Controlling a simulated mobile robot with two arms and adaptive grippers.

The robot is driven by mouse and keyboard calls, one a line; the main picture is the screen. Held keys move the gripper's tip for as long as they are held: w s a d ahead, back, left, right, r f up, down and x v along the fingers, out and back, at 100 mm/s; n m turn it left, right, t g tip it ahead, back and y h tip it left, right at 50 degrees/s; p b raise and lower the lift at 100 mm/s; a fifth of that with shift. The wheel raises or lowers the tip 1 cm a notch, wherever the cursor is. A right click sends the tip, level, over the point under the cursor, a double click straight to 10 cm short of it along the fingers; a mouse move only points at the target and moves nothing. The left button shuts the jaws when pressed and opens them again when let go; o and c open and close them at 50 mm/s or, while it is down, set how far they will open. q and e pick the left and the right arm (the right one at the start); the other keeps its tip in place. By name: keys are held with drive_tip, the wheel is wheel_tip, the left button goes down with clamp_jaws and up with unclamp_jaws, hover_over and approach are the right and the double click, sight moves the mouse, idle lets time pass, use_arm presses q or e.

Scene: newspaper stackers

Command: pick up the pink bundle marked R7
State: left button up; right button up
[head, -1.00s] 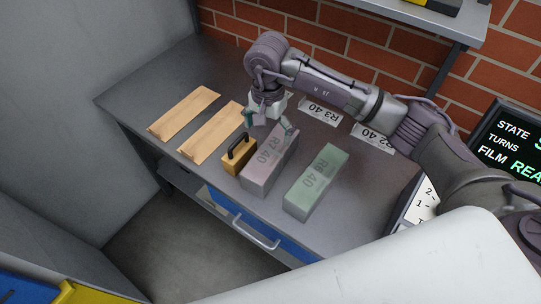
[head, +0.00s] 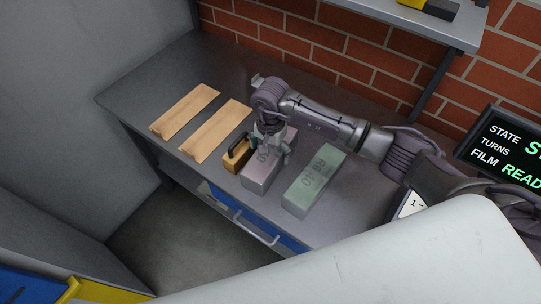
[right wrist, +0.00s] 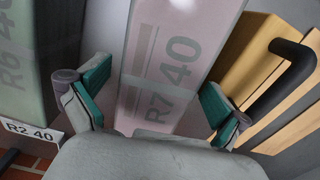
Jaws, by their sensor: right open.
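The pink bundle marked R7 40 (head: 262,176) lies on the grey workbench between a yellow-brown block with a black handle and a green bundle. In the right wrist view the pink bundle (right wrist: 172,50) runs up the middle, its R7 40 print facing the camera. My right gripper (head: 270,150) is over the far part of the pink bundle. In the right wrist view my right gripper (right wrist: 152,98) is open, with one teal-padded finger on each side of the bundle. My left gripper is not in view.
The green bundle marked R6 40 (head: 314,182) lies to the right of the pink one. The handled block (head: 236,155) stands close on its left. Two wooden pieces (head: 185,110) lie further left. A brick wall (head: 300,55) and a shelf (head: 430,27) are behind.

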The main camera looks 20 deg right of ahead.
drive_tip(key=c, duration=1.9)
drive_tip(key=shift+w+r, duration=0.1)
drive_tip(key=shift+r, duration=0.1)
